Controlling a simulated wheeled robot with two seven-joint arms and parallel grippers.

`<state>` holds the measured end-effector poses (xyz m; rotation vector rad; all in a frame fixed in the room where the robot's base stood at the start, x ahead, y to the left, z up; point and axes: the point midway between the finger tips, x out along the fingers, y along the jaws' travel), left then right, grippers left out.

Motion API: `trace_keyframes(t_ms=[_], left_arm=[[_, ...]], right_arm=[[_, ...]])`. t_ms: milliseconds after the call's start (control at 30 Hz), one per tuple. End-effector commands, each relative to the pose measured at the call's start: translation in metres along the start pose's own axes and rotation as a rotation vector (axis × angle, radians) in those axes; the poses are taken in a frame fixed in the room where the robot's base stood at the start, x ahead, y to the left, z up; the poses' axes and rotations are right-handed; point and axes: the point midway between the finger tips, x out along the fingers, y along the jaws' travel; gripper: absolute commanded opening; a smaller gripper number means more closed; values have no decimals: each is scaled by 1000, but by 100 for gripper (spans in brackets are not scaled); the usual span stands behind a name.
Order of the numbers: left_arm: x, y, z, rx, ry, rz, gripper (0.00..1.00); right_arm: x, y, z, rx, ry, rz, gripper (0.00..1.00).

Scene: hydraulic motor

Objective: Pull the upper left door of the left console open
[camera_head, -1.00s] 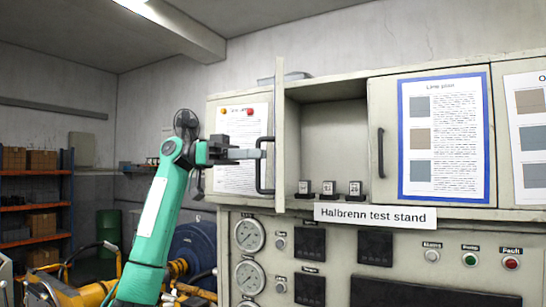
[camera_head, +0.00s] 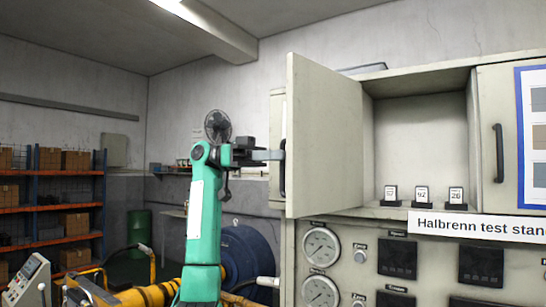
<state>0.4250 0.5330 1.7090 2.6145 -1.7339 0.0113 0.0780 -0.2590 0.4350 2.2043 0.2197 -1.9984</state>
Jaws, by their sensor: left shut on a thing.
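The upper left door (camera_head: 328,140) of the beige console stands swung open on its left side, its plain inner face turned toward me. The open compartment (camera_head: 425,140) behind it shows to the right. My left gripper (camera_head: 276,155), on the green arm from the left, is shut on the dark handle (camera_head: 283,168) at the door's outer side. The handle and fingertips are partly hidden by the door's edge. My right gripper is not in view.
Small numbered blocks (camera_head: 421,194) stand on the compartment floor. A second door with a dark handle (camera_head: 499,153) is closed at the right. Gauges (camera_head: 321,246) and a label (camera_head: 470,225) sit below. Yellow machinery (camera_head: 150,296) and shelves (camera_head: 45,205) are at the left.

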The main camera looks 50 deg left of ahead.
Motion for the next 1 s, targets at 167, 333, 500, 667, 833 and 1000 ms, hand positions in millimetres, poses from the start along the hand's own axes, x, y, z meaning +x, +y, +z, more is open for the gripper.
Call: trace_keyframes(t_ms=[167,333,500,667,833,1000], left_arm=[[2,-3,0,-11,2,13,0],[2,-3,1,-11,1,15,0],[2,-3,1,-11,1,16,0],[2,-3,1,-10,-1,17,32],[2,-2,2,-9,-2,16,32],[1,-2,2,-8,-2,17,32]], right_arm=[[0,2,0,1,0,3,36],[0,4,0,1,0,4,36],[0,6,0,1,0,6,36],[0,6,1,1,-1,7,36],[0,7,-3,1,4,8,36],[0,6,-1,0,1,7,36]])
